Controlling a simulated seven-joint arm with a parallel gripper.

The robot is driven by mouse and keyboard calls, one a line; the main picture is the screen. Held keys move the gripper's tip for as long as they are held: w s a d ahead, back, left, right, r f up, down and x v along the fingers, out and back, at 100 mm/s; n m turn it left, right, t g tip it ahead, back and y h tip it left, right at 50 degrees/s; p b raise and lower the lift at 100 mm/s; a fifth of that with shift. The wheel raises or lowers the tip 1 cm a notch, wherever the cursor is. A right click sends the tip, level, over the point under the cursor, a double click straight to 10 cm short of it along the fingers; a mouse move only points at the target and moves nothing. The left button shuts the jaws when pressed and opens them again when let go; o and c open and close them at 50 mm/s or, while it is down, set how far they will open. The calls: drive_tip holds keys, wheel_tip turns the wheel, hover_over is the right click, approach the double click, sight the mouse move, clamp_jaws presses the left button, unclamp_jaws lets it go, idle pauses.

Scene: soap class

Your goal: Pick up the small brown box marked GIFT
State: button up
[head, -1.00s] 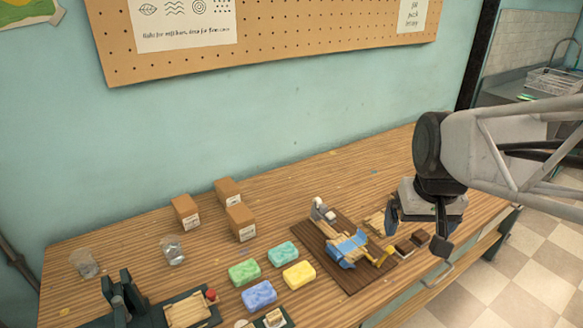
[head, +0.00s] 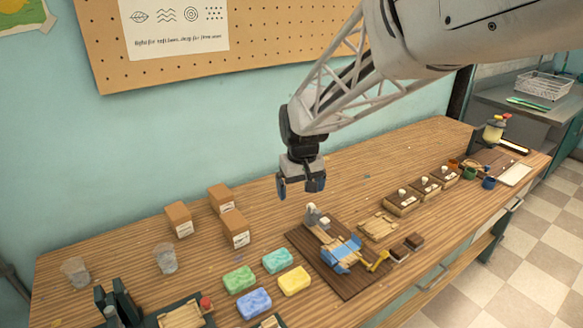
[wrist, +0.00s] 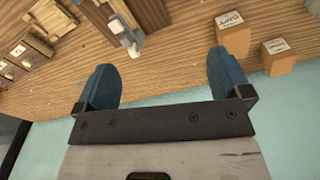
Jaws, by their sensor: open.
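Three small brown boxes with white labels stand at the back left of the table in the head view: a left one (head: 179,219), a back one (head: 220,198) and a front right one (head: 236,228). Their labels are too small to read, so I cannot tell which is marked GIFT. The wrist view shows two brown boxes, one partly behind a finger (wrist: 232,37) and one at the right (wrist: 279,58); their lettering is unclear. My gripper (head: 300,188) is open, empty and pointing down, above the table and right of the boxes. Its blue fingers also show in the wrist view (wrist: 162,72).
A dark board (head: 305,249) with a blue and white device lies below my gripper. Soap bars, including a yellow one (head: 294,280), lie in front of the boxes. Clear cups (head: 165,257) stand at left. Bare table lies between the boxes and my gripper.

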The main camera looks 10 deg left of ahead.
drive_tip(key=w+a+f+n, duration=0.25)
drive_tip(key=a+f, duration=0.35)
drive_tip(key=a, duration=0.5)
hover_over(233, 218)
drive_tip(key=shift+n+g, duration=0.35)
drive_tip(key=shift+g, duration=0.05)
drive_tip(key=f, duration=0.6)
drive_tip(key=shift+a+f, duration=0.2)
drive_tip(key=shift+f, duration=0.2)
drive_tip(key=shift+f, duration=1.35)
drive_tip(key=shift+d+f, duration=0.15)
drive_tip(key=shift+f, duration=2.4)
